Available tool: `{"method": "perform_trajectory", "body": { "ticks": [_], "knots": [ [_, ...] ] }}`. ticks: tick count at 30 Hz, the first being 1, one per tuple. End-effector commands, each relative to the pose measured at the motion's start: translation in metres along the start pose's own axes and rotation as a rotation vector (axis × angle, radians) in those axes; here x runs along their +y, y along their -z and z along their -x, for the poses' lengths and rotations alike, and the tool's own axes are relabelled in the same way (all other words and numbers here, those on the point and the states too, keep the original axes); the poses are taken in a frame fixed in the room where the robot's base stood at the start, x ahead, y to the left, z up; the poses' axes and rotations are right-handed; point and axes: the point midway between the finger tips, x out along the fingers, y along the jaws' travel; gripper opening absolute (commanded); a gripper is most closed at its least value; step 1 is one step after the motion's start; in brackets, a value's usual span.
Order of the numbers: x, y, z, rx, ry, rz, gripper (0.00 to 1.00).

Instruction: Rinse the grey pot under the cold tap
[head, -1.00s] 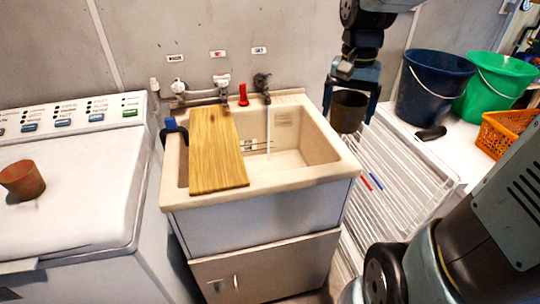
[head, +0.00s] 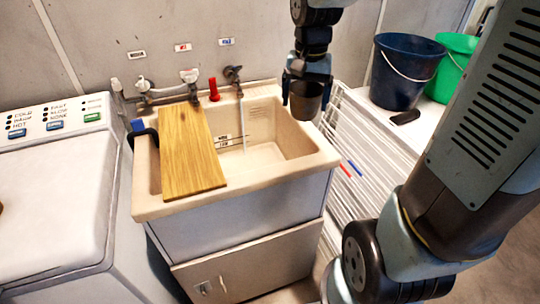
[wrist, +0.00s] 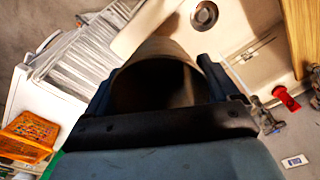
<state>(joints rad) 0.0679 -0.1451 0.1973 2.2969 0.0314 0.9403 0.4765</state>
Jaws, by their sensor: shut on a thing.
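My gripper (head: 305,84) is shut on the grey pot (head: 306,103), a dark cup-shaped vessel, held in the air by the sink's back right corner. In the wrist view, the pot (wrist: 150,55) sits between the fingers with its dark inside showing. The pale sink (head: 290,168) is left of and below the pot. The right-hand tap (head: 233,75), under a blue label (head: 226,42), has a thin pale stream (head: 243,125) below it into the basin. A red-topped fitting (head: 213,90) is just left of this tap.
A wooden board (head: 190,155) lies across the sink's left part. A white slatted rack (head: 350,135) stands right of the sink. A blue bucket (head: 405,75) and a green bucket (head: 455,65) stand on the white surface behind. A white washing machine (head: 50,200) is at left.

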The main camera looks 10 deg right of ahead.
Motion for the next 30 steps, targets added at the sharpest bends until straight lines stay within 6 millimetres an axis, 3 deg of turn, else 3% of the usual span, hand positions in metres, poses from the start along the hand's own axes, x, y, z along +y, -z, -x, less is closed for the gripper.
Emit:
{"method": "perform_trajectory", "body": {
  "ticks": [6, 15, 22, 30],
  "knots": [
    [-0.024, 0.041, -0.063, 0.059, 0.038, 0.041, 0.59],
    [-0.057, 0.082, -0.149, 0.148, 0.112, 0.094, 0.59],
    [-0.081, 0.098, -0.215, 0.212, 0.179, 0.129, 0.59],
    [-0.105, 0.102, -0.283, 0.279, 0.265, 0.158, 0.59]
  ]
}}
